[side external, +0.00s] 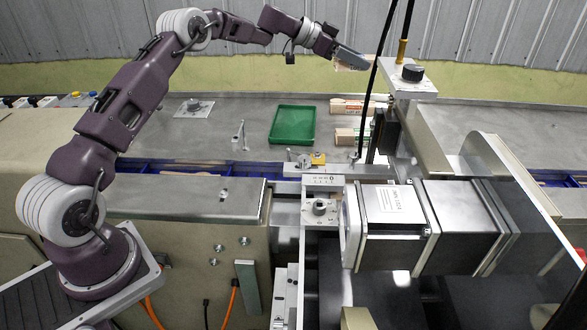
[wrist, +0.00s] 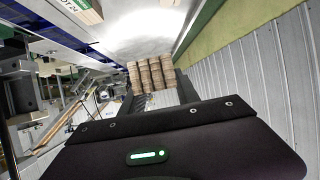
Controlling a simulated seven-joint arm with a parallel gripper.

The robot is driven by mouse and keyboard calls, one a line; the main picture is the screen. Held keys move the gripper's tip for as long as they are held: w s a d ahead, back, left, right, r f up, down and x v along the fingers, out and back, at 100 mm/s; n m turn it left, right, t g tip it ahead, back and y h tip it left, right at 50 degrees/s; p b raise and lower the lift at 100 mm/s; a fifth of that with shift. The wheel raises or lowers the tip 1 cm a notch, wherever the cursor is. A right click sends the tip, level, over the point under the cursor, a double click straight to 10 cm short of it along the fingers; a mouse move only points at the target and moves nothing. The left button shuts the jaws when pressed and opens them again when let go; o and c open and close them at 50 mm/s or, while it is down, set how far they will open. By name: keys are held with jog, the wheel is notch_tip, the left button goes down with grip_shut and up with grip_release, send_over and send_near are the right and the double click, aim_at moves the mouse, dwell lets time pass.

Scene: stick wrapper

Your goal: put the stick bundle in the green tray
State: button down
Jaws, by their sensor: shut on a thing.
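My gripper (side external: 352,60) is raised at the upper middle of the side external view, above and to the right of the green tray. In the wrist view its dark fingers (wrist: 160,98) are shut on the stick bundle (wrist: 151,74), a row of several brown banded sticks standing out past the fingertips. In the side external view the bundle is small and only a pale bit of it shows under the gripper. The green tray (side external: 293,124) lies flat and empty on the grey table. It does not show in the wrist view.
Two pale cartons (side external: 350,106) lie right of the tray; a carton (wrist: 84,10) also shows in the wrist view. A black cable (side external: 377,75) and a post with a knob (side external: 411,74) stand close to my gripper's right. The table left of the tray is mostly clear.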

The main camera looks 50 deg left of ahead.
jog(key=a+f+n+y, duration=0.1)
jog(key=f, duration=0.1)
jog(key=s+a+f+n+t+y, duration=0.1)
jog(key=a+n, duration=0.1)
jog(key=shift+f+t+y, duration=0.3)
jog(key=shift+f+y, duration=0.05)
jog(key=shift+y, duration=0.05)
jog(key=s+a+f+n+t+y, duration=0.1)
jog(key=s+a+f+n+y, duration=0.1)
jog(key=s+n+y, duration=0.55)
jog(key=s+d+r+m+h, duration=0.3)
jog(key=s+d+r, duration=0.1)
jog(key=s+d, duration=0.85)
jog(key=s+a+r+n+g+y, duration=0.2)
jog(key=a+n+y, duration=0.45)
jog(key=a, duration=1.35)
jog(key=s+a+r+n+g+y, duration=0.1)
jog(key=s+a+n+g+y, duration=0.25)
jog(key=s+a, duration=0.45)
jog(key=s+a+r+n+g+y, duration=0.1)
jog(key=s+a+n+g+y, duration=0.3)
jog(key=a, duration=0.7)
notch_tip(320, 180, up, 2)
jog(key=n+g+h, duration=0.4)
jog(key=n+g, duration=0.8)
jog(key=n, duration=0.1)
send_over(39, 131)
jog(key=shift+h, duration=0.25)
notch_tip(39, 131, down, 10)
jog(key=shift+d+r, duration=0.1)
